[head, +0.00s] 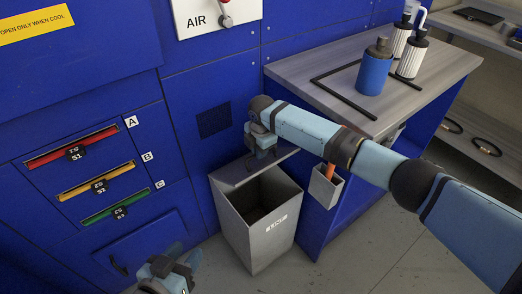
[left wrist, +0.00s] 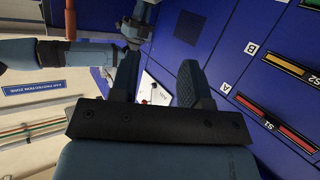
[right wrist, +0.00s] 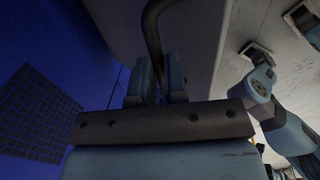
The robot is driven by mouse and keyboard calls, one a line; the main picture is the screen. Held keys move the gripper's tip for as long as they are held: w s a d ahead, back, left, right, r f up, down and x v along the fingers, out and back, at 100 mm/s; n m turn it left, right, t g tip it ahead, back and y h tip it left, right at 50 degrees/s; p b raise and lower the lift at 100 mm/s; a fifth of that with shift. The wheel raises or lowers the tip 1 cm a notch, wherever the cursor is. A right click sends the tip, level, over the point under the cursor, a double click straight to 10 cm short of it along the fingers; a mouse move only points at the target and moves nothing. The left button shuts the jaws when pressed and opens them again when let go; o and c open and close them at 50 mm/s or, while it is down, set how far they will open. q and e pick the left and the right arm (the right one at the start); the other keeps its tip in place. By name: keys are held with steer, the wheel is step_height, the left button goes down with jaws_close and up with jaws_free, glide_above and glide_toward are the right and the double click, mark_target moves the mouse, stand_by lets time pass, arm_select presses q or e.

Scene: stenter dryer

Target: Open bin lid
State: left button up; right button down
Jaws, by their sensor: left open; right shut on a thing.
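The grey bin (head: 257,236) stands on the floor against the blue machine, and its dark inside shows from above. Its grey lid (head: 228,176) is raised at the back edge, tilted. My right gripper (head: 262,150) is at the lid. In the right wrist view, my right gripper (right wrist: 156,84) is shut on a dark curved handle (right wrist: 153,30) beside a grey surface. My left gripper (head: 178,262) is open and empty, low and left of the bin. It also shows open in the left wrist view (left wrist: 160,85).
A workbench (head: 300,70) with a blue canister (head: 374,70) and white filters stands to the right. A small grey holder (head: 325,187) hangs on its side, close to the bin. Coloured slots (head: 75,147) are on the blue machine at left. Floor in front is clear.

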arm_select(q)
steer(key=shift+f, duration=0.1)
arm_select(e)
steer(key=shift+a+f, duration=0.1)
steer(key=shift+f, duration=0.25)
steer(key=c, duration=1.4)
jaws_free()
steer(key=shift+o, duration=1.2)
steer(key=shift+w+a+f, duration=0.1)
steer(key=shift+w+f, duration=0.05)
steer(key=shift+f, duration=0.1)
steer(key=shift+r, duration=0.5)
steer(key=r, duration=0.2)
steer(key=r+p, duration=0.1)
steer(key=r, duration=0.1)
steer(key=r+p, duration=0.1)
steer(key=r, duration=0.2)
steer(key=shift+s+d, duration=0.2)
steer(key=shift+s, duration=0.05)
arm_select(q)
steer(key=shift+s+a+f+g+y+p, duration=0.2)
steer(key=shift+a+f+g+p, duration=0.1)
steer(key=shift+a+f+p, duration=0.15)
steer(key=shift+s+a+f+g+y+p, duration=0.2)
steer(key=shift+a+f+g+p, duration=0.15)
steer(key=shift+f, duration=0.2)
arm_select(e)
step_height(320, 180, up, 6)
steer(key=shift+s+d, duration=0.15)
steer(key=shift+s, duration=0.05)
